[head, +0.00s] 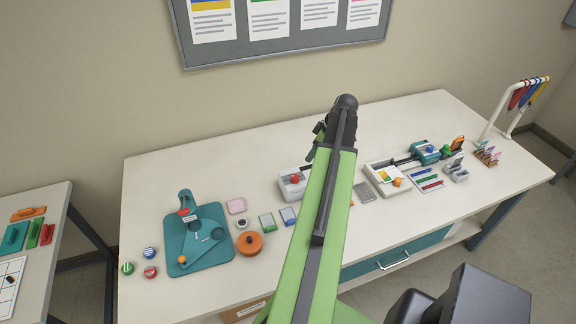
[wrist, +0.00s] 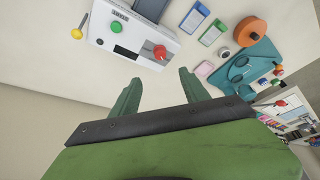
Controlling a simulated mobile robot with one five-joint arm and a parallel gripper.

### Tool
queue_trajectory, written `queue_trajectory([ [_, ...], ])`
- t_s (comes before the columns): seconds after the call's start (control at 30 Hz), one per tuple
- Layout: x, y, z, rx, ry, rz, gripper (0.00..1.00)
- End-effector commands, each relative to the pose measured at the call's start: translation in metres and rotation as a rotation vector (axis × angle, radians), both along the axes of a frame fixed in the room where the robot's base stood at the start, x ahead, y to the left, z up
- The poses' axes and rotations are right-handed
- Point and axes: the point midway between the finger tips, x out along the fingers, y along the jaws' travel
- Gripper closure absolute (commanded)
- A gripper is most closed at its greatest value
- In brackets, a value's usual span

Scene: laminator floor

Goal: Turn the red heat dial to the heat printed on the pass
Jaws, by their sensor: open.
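The red heat dial (wrist: 159,52) sits on the near right corner of a white machine (wrist: 172,30) in the wrist view. In the head view a red knob (head: 294,178) shows on a white machine left of my arm. My gripper (wrist: 159,90) has its two green fingers apart, with nothing between them. The red dial appears beyond the fingertips, apart from them. In the head view my arm covers part of the bench, and the fingers are hard to make out. I cannot tell which card is the pass, and no heat print is readable.
The machine also bears a green button (wrist: 116,27); a yellow knob (wrist: 77,33) is at its left. A teal device (head: 205,245) and an orange round thing (head: 249,242) stand left on the bench. Another white machine (head: 375,185) stands right of my arm. The bench's left back is clear.

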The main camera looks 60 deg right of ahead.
Motion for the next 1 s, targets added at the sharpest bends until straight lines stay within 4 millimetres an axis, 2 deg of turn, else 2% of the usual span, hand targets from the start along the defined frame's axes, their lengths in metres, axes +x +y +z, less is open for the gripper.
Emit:
queue_trajectory([
  [0.17, 0.001, 0.001, -0.006, 0.0, 0.0, 0.001, 0.47],
  [0.37, 0.009, 0.002, -0.031, -0.001, 0.001, 0.001, 0.47],
  [0.9, 0.053, 0.008, -0.144, 0.0, 0.002, 0.0, 0.47],
  [1.0, 0.061, 0.009, -0.158, 0.0, 0.002, 0.0, 0.47],
])
